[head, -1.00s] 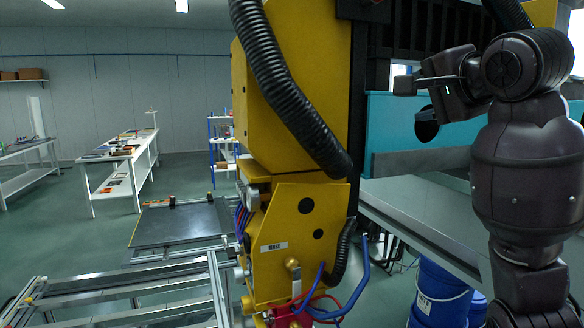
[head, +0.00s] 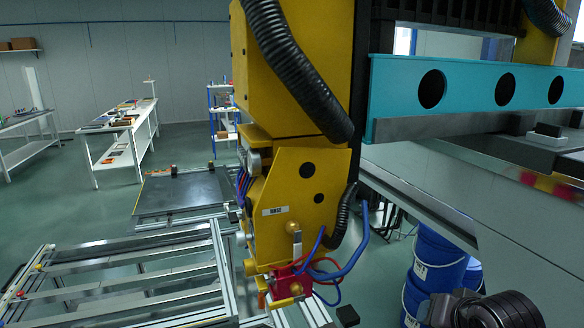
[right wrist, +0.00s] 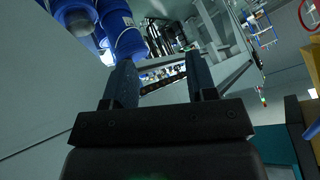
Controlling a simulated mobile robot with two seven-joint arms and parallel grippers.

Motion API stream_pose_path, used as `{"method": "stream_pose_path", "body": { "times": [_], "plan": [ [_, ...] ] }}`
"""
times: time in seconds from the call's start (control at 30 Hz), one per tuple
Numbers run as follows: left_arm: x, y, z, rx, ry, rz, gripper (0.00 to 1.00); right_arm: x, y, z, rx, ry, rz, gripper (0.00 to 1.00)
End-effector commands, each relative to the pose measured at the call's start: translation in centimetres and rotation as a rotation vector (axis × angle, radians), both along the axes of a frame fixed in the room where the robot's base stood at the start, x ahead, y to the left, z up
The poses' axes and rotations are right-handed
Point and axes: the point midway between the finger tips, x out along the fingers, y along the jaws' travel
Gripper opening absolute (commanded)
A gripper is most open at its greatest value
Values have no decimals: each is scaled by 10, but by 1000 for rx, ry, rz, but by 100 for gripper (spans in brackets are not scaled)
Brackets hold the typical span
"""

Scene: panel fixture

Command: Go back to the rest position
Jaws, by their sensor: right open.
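My right gripper (right wrist: 160,78) shows in the right wrist view. Its two dark fingers stand apart with nothing between them. Beyond the fingers are blue barrels, a metal frame and grey floor, none of them touching the fingers as far as I can see. In the head view only a dark part of my right arm shows low at the right bottom edge, and its gripper cannot be made out there. My left arm and left gripper are in neither view.
A yellow machine head (head: 300,185) with hoses fills the middle. A teal beam (head: 460,92) spans the right above a grey machine bed (head: 420,205). Blue barrels (head: 438,262) stand beneath. A metal rail frame (head: 130,270) lies at lower left. Open floor (head: 95,215) lies behind it.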

Motion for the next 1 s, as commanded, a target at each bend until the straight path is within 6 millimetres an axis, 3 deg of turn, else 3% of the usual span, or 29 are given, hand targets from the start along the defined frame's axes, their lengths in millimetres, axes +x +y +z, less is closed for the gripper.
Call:
{"method": "stream_pose_path", "body": {
  "times": [0.1, 0.3, 0.6, 0.87, 1.0],
  "plan": [
    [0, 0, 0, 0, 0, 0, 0, -37, -4, -40, -67, 77, 47, 52],
    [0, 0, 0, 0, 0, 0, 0, -101, -9, -90, -170, 191, 143, 52],
    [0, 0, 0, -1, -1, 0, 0, -186, -11, -132, -278, 335, 271, 52],
    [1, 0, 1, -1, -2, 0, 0, -236, -11, -148, -328, 420, 351, 52],
    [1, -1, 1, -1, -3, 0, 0, -224, -12, -161, -345, 362, 354, 52]
  ]
}}
